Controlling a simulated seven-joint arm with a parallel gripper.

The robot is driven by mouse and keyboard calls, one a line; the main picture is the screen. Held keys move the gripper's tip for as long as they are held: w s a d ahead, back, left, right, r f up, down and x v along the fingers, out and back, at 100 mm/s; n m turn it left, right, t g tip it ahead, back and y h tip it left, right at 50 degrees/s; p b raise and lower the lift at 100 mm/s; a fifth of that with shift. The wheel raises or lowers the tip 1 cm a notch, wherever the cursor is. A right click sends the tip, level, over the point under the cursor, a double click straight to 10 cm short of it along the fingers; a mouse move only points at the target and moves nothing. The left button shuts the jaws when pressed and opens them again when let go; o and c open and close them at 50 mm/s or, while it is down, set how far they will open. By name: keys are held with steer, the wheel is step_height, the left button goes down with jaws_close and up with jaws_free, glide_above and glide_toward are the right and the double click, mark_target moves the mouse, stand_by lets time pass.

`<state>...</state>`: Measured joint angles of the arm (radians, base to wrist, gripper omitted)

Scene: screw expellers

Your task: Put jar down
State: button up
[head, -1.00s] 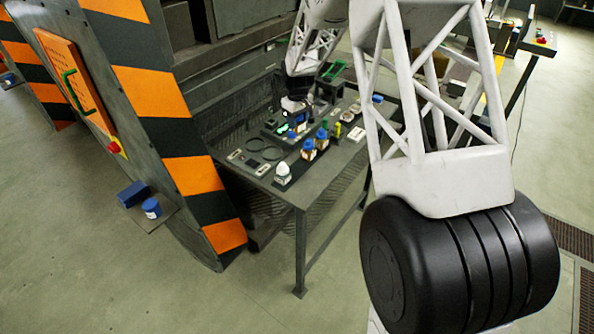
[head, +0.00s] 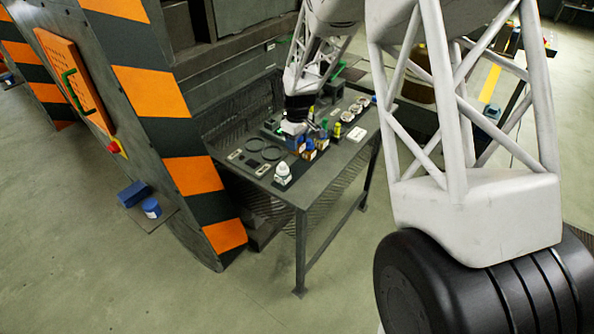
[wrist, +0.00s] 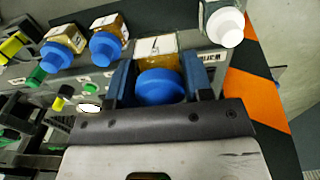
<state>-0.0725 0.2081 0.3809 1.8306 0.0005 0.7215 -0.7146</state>
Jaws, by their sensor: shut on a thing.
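My gripper (wrist: 162,88) is shut on a jar with a blue lid and amber body (wrist: 160,85), with one dark blue finger on each side of it. In the head view my gripper (head: 294,130) is low over the workbench (head: 335,172), pointing down beside the row of jars. I cannot tell whether the held jar touches the bench. Two similar blue-lidded jars stand nearby, one (wrist: 107,46) close to the left finger and another (wrist: 60,52) farther left. A white-lidded jar (wrist: 224,24) stands to the right; it also shows in the head view (head: 283,174).
Dark rings (head: 271,153) lie on the bench left of the jars. Small green-lidded (wrist: 37,76) and yellow-lidded (wrist: 62,97) items stand left of my gripper. An orange and black striped panel (head: 190,175) rises left of the bench. The bench's front corner is bare.

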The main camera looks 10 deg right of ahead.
steer(key=shift+f, duration=2)
steer(key=shift+f, duration=2)
steer(key=shift+f, duration=0.1)
steer(key=o, duration=1)
steer(key=shift+o, duration=0.2)
step_height(320, 180, up, 12)
steer(key=shift+r, duration=0.1)
